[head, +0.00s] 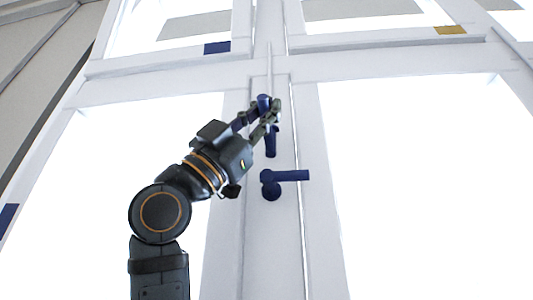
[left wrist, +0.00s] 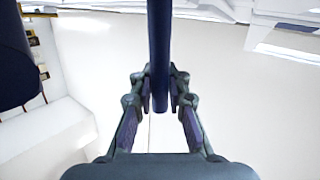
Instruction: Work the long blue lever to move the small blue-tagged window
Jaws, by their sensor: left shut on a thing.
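A long blue lever (head: 271,143) hangs near upright on the white frame post between the large panes. My left gripper (head: 269,112) is at its upper part, shut on it. In the left wrist view the dark blue bar of the lever (left wrist: 159,45) runs down between the two fingers of my left gripper (left wrist: 160,95). The fingers hide part of the lever in the head view. The small blue-tagged window (head: 180,27) is at the upper left, with its blue tag (head: 217,47) on the bottom frame. I cannot tell whether it is ajar. My right gripper is not in view.
A shorter blue handle (head: 289,176) points right just below the lever. A small window with a yellow tag (head: 450,30) is at the upper right. Another blue tag (head: 7,218) is at the far left. A thin rod (head: 269,70) runs up the post above the lever.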

